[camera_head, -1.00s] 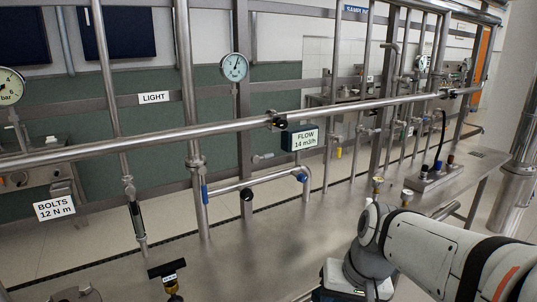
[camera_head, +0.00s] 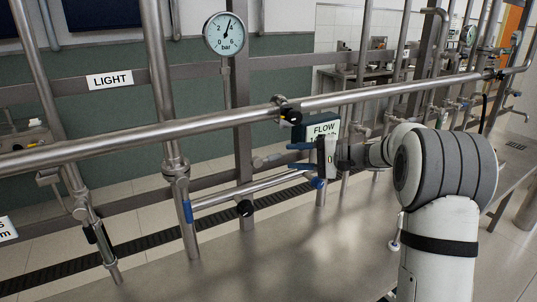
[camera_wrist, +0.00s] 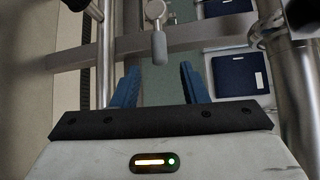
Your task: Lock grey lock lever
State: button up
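The grey lock lever (camera_head: 268,161) is a short rounded handle behind the long pipe, left of the FLOW sign, in the head view. In the wrist view the lever (camera_wrist: 159,45) hangs from a round pivot, its rounded end just beyond the fingertips and roughly centred between them. My gripper (camera_head: 290,156) has blue fingers pointing left toward the lever in the head view. In the wrist view my gripper (camera_wrist: 159,72) is open, with nothing between the fingers. The lever and the fingers look apart.
A long horizontal pipe (camera_head: 200,125) runs just above the gripper. A lower pipe (camera_head: 250,188) with blue-marked ends lies below it. The FLOW sign (camera_head: 322,130) is close behind the gripper. A pressure gauge (camera_head: 226,34) stands higher up.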

aim_at(267, 160)
jog(key=x, duration=0.7)
jog(key=shift+s+a+p, duration=0.15)
jog(key=shift+a+p, duration=0.15)
jog(key=shift+p, duration=0.1)
jog(key=shift+c, duration=0.6)
grip_shut()
